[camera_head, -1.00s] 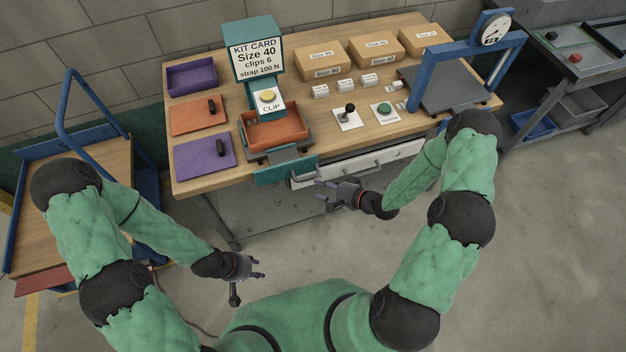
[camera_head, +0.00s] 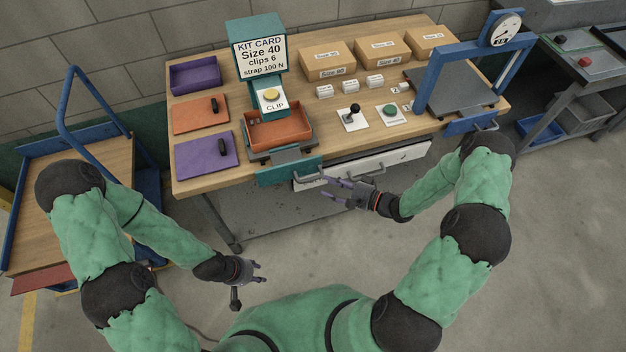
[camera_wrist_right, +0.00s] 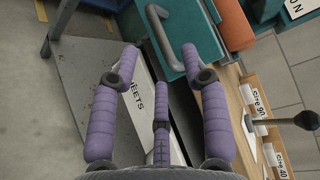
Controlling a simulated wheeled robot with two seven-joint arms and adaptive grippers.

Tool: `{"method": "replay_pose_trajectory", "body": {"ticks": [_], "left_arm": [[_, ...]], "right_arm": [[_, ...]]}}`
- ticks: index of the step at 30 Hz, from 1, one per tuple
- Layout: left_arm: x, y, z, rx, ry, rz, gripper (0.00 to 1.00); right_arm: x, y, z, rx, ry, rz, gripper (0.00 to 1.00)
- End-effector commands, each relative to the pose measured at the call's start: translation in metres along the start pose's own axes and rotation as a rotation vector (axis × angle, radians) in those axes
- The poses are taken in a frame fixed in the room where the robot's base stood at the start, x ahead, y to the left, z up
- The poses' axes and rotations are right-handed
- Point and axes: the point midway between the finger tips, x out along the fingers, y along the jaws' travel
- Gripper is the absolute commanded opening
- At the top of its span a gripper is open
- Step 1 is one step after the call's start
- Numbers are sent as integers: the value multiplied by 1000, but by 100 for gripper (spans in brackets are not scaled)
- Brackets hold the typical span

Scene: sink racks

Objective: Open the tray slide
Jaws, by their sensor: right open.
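The tray slide has a teal front panel (camera_head: 275,175) with a grey bar handle (camera_head: 308,178) at the table's front edge, below the kit card stand. An orange tray (camera_head: 280,132) sits behind the panel. The handle (camera_wrist_right: 180,50) also shows in the right wrist view, just beyond the fingertips. My right gripper (camera_head: 327,187) is open and empty in front of the handle, a little to its right. Its purple fingers (camera_wrist_right: 160,72) are spread, and I see no clear contact. My left gripper (camera_head: 262,272) is open and empty, low and away from the table.
A white drawer (camera_head: 375,165) lies right of the panel, behind my right gripper. A blue frame with a dial (camera_head: 505,30) stands at the right. The floor before the table is clear.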

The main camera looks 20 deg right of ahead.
Motion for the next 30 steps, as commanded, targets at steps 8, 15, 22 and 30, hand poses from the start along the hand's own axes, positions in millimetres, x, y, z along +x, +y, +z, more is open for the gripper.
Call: {"method": "replay_pose_trajectory", "body": {"ticks": [8,15,22,30], "left_arm": [[11,-4,0,0,0,0,40],[14,-5,0,0,0,0,40],[14,-5,-1,0,0,0,40],[14,-5,-1,0,0,0,40]], "right_arm": [[48,2,1,-2,-3,1,46],[67,1,0,0,0,1,46],[69,0,0,-1,1,1,46],[69,0,0,-1,1,1,0]]}}
